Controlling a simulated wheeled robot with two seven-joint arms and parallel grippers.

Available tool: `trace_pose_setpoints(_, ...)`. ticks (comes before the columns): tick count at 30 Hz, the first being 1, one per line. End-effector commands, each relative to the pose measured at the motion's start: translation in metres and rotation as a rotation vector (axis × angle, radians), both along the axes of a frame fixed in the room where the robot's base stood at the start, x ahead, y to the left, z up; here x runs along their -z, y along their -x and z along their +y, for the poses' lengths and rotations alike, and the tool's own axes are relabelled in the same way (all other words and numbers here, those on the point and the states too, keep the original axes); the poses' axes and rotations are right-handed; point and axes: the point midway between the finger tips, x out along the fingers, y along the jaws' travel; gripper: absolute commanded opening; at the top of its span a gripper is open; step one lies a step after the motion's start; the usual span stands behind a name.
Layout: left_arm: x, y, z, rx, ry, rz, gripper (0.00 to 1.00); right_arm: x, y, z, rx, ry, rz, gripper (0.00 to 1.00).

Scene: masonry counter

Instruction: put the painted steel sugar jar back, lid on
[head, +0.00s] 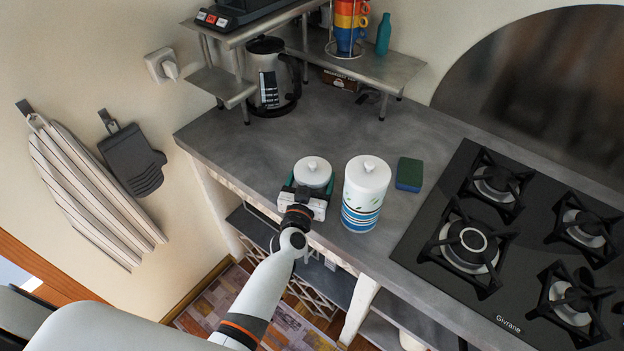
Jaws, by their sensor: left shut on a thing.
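A tall white painted jar (362,205) with green leaves and blue bands stands upright on the counter, a white knobbed lid (367,172) on its top. Just left of it is a smaller round white jar (313,168), also topped by a knobbed white lid; most of its body is hidden by my gripper. My left gripper (309,182) is shut on this smaller jar, with a finger on each side, near the counter's front edge. I cannot tell whether the smaller jar touches the counter. My right gripper is not in view.
A green and blue sponge (409,174) lies right of the tall jar, and the black gas hob (440,209) is further right. A steel shelf (365,68) with stacked cups (350,22) and a teal bottle (384,35) stands behind. The counter (225,145) is clear at left and behind the jars.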

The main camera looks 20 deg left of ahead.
Motion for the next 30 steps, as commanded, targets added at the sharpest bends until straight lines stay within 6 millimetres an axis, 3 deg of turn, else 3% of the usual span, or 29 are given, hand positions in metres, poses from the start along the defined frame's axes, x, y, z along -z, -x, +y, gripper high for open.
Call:
trace_pose_setpoints(3,0.003,0.0,0.0,-0.001,-0.001,-0.003,0.48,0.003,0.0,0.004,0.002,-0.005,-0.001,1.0)
trace_pose_setpoints(4,0.003,0.0,0.0,0.0,-0.001,0.0,0.85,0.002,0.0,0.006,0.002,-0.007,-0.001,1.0)
trace_pose_setpoints(7,0.003,0.0,0.0,0.0,-0.001,0.0,1.0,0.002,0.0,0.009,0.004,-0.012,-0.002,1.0)
trace_pose_setpoints(17,0.001,0.005,0.0,0.0,0.001,0.002,1.0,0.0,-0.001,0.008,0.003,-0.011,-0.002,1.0)
trace_pose_setpoints(30,0.002,0.092,-0.004,-0.001,0.0,0.001,1.0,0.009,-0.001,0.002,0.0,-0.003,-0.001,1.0)
